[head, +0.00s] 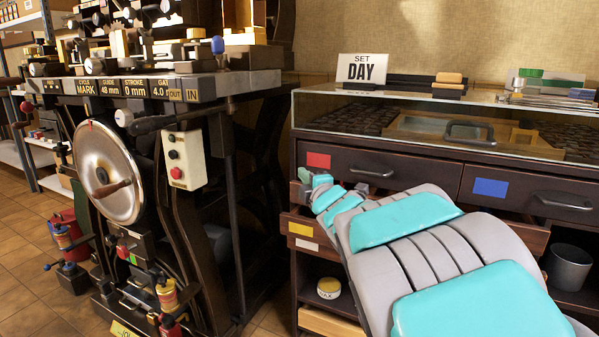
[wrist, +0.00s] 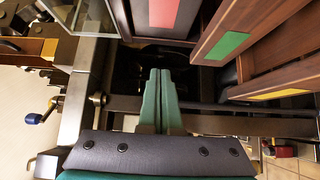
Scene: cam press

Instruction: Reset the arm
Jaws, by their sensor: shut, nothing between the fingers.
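My arm, grey with teal panels, reaches in from the lower right of the head view. My gripper (head: 304,176) is at its far end, in front of the cabinet's left side, near the red-labelled drawer (head: 319,160) and above the yellow-labelled drawer (head: 301,229). In the wrist view the two green fingers of my gripper (wrist: 160,72) lie together, shut and empty. That view is turned on its side. The red-labelled drawer also shows there (wrist: 165,14), beside a green-labelled drawer (wrist: 222,46). In the head view my arm hides part of the drawers.
A dark press with a round handwheel (head: 108,172) and a control box (head: 184,158) stands left of the cabinet. A "SET DAY" sign (head: 362,69) stands on the glass-topped cabinet. A bin (head: 568,267) sits at lower right. A tiled floor gap separates press and cabinet.

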